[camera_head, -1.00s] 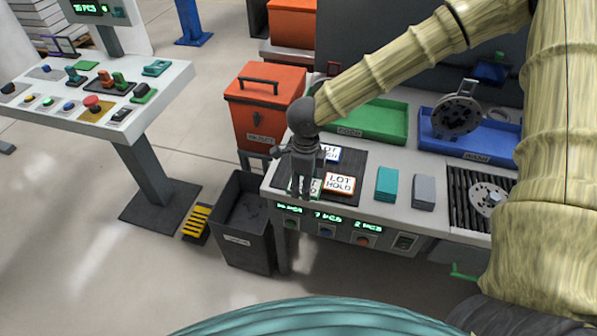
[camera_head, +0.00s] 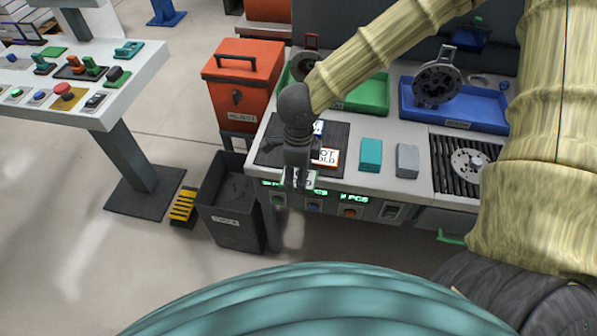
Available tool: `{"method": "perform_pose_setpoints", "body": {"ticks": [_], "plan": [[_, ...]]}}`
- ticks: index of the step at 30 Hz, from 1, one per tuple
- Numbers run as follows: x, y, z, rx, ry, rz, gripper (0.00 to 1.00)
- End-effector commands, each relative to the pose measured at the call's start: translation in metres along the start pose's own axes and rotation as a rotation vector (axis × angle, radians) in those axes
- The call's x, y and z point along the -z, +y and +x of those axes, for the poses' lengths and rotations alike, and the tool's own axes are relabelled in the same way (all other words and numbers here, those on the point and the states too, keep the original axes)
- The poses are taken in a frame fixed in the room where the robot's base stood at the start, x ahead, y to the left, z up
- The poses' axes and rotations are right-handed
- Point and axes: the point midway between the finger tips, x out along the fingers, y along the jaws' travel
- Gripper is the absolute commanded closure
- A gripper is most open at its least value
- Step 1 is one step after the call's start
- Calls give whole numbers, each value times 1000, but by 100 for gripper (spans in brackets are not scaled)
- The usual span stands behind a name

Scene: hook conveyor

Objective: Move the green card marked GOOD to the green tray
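My gripper (camera_head: 298,182) points down at the front edge of the workbench, seen from behind. Its fingers appear closed on a green-edged card (camera_head: 309,180), which is mostly hidden by them; its lettering is not readable. The card seems to hang just above the bench's front edge. The green tray (camera_head: 372,97) stands at the back of the bench, partly behind my arm. A dark round part shows at its left end.
An orange-framed HOLD card (camera_head: 328,158) and a partly hidden blue card lie on the black mat (camera_head: 272,150). Teal (camera_head: 371,153) and grey (camera_head: 407,160) blocks stand to the right. A blue tray (camera_head: 459,118) is behind them. A dark bin (camera_head: 232,215) stands front left, an orange box (camera_head: 240,90) behind it.

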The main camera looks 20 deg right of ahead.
Motion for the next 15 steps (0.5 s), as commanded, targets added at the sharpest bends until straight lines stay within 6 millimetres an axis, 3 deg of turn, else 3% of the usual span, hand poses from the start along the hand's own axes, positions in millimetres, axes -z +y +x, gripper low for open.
{"method": "perform_pose_setpoints", "body": {"ticks": [15], "plan": [[0, 0, -14, 0, 0, -1, 59]]}}
